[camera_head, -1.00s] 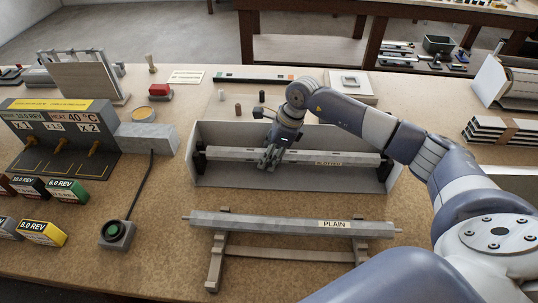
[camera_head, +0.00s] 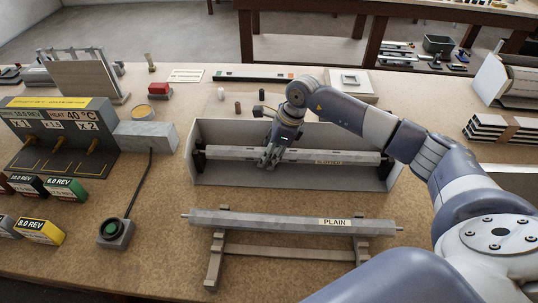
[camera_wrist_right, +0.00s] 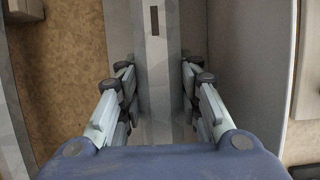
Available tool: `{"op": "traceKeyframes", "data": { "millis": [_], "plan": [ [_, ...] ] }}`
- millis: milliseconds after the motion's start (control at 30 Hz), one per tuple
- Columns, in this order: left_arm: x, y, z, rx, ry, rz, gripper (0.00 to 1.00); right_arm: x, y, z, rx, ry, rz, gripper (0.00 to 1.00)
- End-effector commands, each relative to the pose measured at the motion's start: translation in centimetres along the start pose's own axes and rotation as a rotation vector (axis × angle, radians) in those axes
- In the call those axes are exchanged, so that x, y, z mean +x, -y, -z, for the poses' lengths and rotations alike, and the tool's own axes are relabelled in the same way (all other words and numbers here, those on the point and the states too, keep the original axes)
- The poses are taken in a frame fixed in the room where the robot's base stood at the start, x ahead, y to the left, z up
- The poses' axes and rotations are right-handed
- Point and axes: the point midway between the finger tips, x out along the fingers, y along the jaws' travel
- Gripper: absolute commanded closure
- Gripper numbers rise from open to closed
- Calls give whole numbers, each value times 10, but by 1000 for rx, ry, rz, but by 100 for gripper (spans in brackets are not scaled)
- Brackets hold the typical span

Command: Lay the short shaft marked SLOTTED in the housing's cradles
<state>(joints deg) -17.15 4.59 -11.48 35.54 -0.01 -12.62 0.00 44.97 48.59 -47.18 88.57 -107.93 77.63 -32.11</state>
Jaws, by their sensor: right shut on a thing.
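The grey shaft marked SLOTTED (camera_head: 350,158) lies lengthwise inside the open grey housing (camera_head: 345,180). Its ends are at the dark cradles, the left one (camera_head: 200,161) and the right one (camera_head: 384,166); I cannot tell whether they rest in them or hover just above. My right gripper (camera_head: 268,160) reaches down into the housing and is shut on the shaft left of its label. In the right wrist view the fingers stand on both sides of the shaft, and a dark slot (camera_wrist_right: 155,20) shows on its top. My left gripper is out of view.
A shaft marked PLAIN (camera_head: 280,222) lies on a wooden stand (camera_head: 285,254) in front of the housing. A green button box (camera_head: 115,232), a heater unit (camera_head: 60,130) and several labelled boxes stand at the left. Small pegs (camera_head: 238,107) stand behind the housing.

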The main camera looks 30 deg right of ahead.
Motion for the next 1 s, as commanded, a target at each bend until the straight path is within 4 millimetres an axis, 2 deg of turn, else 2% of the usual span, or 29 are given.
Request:
{"op": "traceKeyframes", "data": {
  "millis": [133, 167, 233, 567, 667, 767, 1000],
  "plan": [
    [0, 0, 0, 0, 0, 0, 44, 3, -3, 1, 1, -3, -7, 100],
    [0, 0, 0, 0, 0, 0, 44, 3, -3, 1, 1, -3, -7, 61],
    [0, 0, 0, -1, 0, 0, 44, 4, -3, 2, 1, -4, -8, 45],
    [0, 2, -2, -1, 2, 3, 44, 2, -2, 2, 1, -4, -6, 44],
    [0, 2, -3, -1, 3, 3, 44, -4, -1, 1, 0, -3, -4, 44],
    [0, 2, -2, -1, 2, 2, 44, -18, 0, 1, 0, -2, -2, 44],
    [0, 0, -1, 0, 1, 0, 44, -70, 0, 1, 1, -3, -1, 44]
  ]
}}
